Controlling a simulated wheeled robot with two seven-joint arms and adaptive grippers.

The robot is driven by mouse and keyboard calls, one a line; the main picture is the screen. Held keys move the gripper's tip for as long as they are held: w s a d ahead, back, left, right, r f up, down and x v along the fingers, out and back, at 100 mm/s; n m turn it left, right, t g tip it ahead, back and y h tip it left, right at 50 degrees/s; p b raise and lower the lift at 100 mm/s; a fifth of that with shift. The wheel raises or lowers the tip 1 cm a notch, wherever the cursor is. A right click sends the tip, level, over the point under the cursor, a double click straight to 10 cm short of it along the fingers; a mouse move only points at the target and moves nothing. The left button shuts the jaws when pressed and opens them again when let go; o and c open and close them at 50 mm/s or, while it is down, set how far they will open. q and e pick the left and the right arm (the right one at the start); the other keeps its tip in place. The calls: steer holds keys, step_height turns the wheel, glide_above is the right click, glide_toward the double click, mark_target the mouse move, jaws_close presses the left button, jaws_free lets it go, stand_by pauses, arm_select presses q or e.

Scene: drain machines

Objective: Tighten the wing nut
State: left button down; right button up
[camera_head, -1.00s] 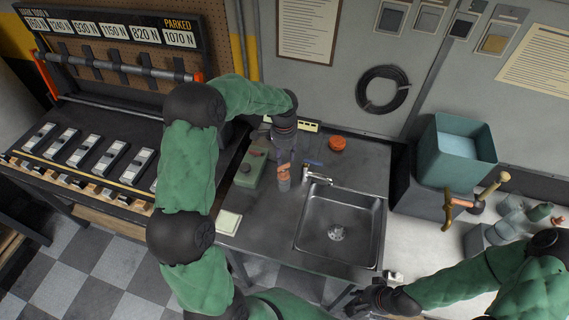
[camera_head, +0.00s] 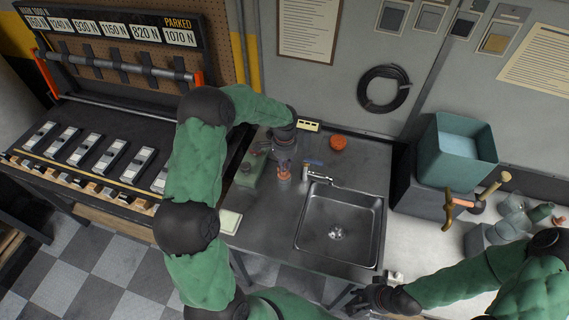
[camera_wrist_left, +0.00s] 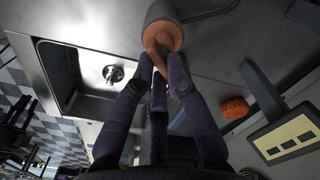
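The orange wing nut (camera_head: 284,171) sits on top of a short grey post (camera_head: 284,184) on the metal counter, left of the sink. In the left wrist view, the wing nut (camera_wrist_left: 160,42) is between my purple left fingertips (camera_wrist_left: 161,68), against the grey post (camera_wrist_left: 161,12). The fingers converge on its sides and partly hide it. In the head view, my left gripper (camera_head: 283,158) reaches it from the back of the counter. My right gripper (camera_head: 366,299) is empty, with spread dark fingers, in front of the sink's lower right corner.
The sink (camera_head: 341,222) and its tap (camera_head: 322,178) are right of the post. A green canister (camera_head: 250,170) stands close on the left. An orange round knob (camera_head: 338,143) is behind. A teal bin (camera_head: 459,150) stands at the right. The counter between post and front edge is clear.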

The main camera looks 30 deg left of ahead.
arm_select(q)
steer(key=shift+f+n+b, duration=0.15)
steer(key=shift+n+b, duration=0.7)
steer(key=shift+n, duration=0.05)
steer(key=shift+w+n+b, duration=0.1)
steer(key=shift+n+b, duration=0.45)
steer(key=shift+n, duration=0.55)
steer(key=c, duration=1.2)
jaws_free()
steer(key=shift+r, duration=0.2)
step_height(320, 180, up, 12)
steer(key=shift+f, duration=0.1)
